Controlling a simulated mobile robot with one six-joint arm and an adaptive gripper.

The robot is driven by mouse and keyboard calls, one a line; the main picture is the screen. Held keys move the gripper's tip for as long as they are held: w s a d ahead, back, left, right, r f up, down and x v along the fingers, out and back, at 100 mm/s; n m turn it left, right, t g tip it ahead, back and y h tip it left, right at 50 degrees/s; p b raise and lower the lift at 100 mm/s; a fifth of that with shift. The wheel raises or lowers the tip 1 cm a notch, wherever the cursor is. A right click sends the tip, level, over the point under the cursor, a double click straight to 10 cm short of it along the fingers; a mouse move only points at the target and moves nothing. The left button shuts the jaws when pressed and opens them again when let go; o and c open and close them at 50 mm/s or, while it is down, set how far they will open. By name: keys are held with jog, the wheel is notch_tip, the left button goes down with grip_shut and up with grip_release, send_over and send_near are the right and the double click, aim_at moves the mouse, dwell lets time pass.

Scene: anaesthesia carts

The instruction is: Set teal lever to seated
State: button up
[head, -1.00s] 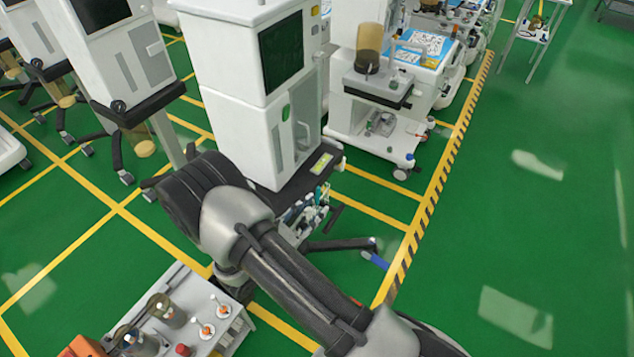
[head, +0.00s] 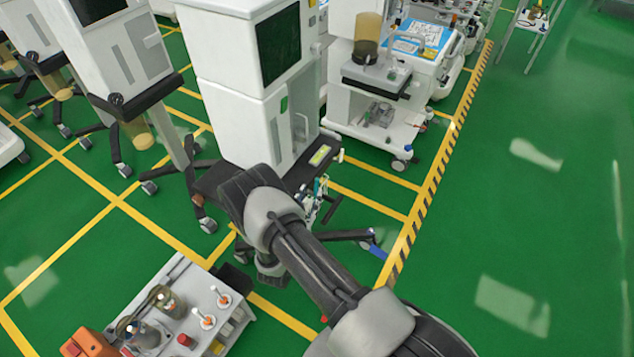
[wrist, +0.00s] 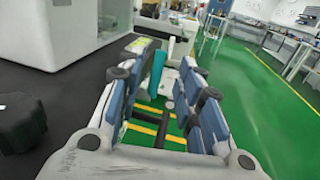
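The teal lever (wrist: 157,72) stands upright in the wrist view, between the two blue-padded fingers of my gripper (wrist: 165,62) and nearer the left one. The fingers are apart and the gripper is open. Whether a pad touches the lever, I cannot tell. In the head view a small teal piece (head: 317,188) shows beside the dark shelf of the white anaesthesia cart, and my arm covers much of that spot. The lever's base and any seat marking are hidden.
The white cart (head: 240,120) with a black screen stands left of my gripper. A black bar with a blue end (head: 374,249) sticks out low on the right. A bench (head: 165,345) with bottles stands at front left. The green floor on the right is clear.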

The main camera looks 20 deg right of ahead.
aim_at(316, 183)
jog(key=x, duration=0.7)
jog(key=shift+b, duration=0.35)
jog(key=shift+c, duration=0.5)
grip_shut()
